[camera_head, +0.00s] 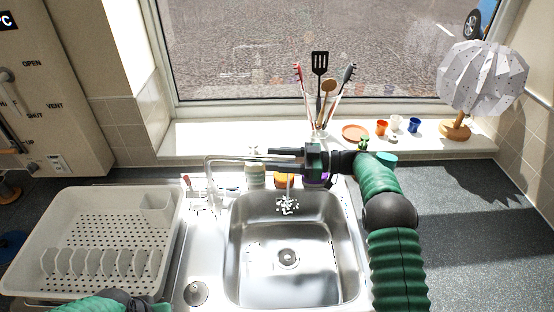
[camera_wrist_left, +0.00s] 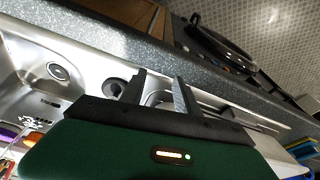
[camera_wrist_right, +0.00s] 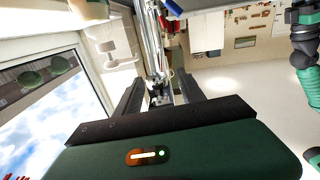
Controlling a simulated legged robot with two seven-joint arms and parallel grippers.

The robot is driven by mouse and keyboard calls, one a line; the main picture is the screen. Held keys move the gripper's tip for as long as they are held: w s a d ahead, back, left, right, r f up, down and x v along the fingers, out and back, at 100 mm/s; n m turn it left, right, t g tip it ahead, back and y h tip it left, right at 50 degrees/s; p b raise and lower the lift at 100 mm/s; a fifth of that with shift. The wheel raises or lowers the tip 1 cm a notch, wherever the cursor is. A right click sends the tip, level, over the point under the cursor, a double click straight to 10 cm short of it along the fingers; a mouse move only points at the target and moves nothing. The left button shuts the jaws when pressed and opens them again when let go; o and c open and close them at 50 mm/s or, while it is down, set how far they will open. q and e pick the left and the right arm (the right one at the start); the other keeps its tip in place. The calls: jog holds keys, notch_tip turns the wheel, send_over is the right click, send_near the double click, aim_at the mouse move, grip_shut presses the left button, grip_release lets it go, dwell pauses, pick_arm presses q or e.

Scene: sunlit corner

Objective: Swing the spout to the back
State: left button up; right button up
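The chrome tap's spout (camera_head: 228,157) rises at the left of the sink and runs to the right, its far end over the back part of the basin (camera_head: 260,260). A bright splash shows in the basin below it. My right gripper (camera_head: 270,156) reaches in from the right at the spout's height. In the right wrist view its two fingers (camera_wrist_right: 160,95) are apart, with the chrome spout (camera_wrist_right: 152,45) showing between them; contact cannot be told. My left gripper is mostly cut off in the head view; in the left wrist view its fingers (camera_wrist_left: 160,90) are apart and empty.
A white dish rack (camera_head: 100,240) stands left of the sink. A pale jar (camera_head: 255,176) and an orange item stand behind the basin. The windowsill holds a utensil jar (camera_head: 319,125), small cups (camera_head: 397,123) and a lamp (camera_head: 482,75). The right counter (camera_head: 470,220) is clear.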

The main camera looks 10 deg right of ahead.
jog(key=shift+s, duration=0.1)
jog(key=shift+d, duration=0.15)
pick_arm(q)
jog(key=shift+s+b+x, duration=0.25)
jog(key=shift+b+x, duration=0.95)
jog(key=shift+b, duration=0.05)
jog(key=shift+d, duration=0.1)
pick_arm(e)
jog(key=v, duration=1.6)
jog(key=shift+d, duration=0.35)
pick_arm(q)
jog(key=shift+f, duration=0.1)
jog(key=shift+s, duration=0.1)
pick_arm(e)
jog(key=shift+s+f, duration=0.1)
